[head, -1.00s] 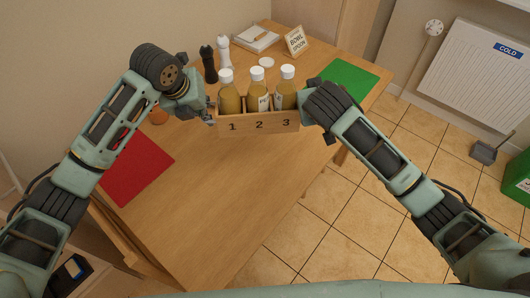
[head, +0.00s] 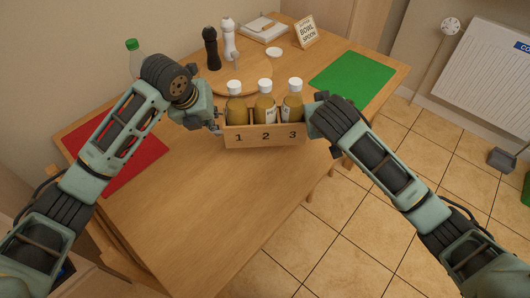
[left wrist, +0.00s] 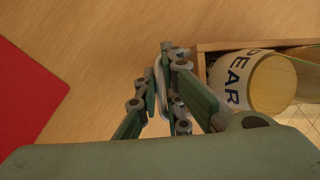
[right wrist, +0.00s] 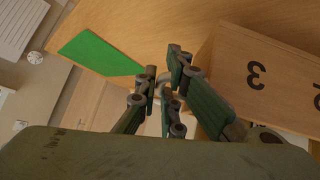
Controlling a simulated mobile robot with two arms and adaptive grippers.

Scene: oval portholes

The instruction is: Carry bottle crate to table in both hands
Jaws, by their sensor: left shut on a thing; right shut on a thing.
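The wooden bottle crate (head: 265,141), marked 1, 2, 3, is upright with three white-capped bottles (head: 235,108), (head: 264,108), (head: 292,105) in it. It is over the wooden table (head: 200,215); I cannot tell whether it touches the top. My left gripper (head: 217,122) is at its left end, and the left wrist view shows its fingers (left wrist: 174,95) shut on a grey handle beside the crate. My right gripper is at the right end, its fingers largely hidden in the head view; in the right wrist view they (right wrist: 166,88) close on a similar handle.
Behind the crate are a round board (head: 238,76), dark and white shakers (head: 212,48), (head: 229,40) and a sign (head: 305,32). A red mat (head: 130,160) lies left, a green mat (head: 352,79) right. A green-capped bottle (head: 133,58) stands far left. The front table area is clear.

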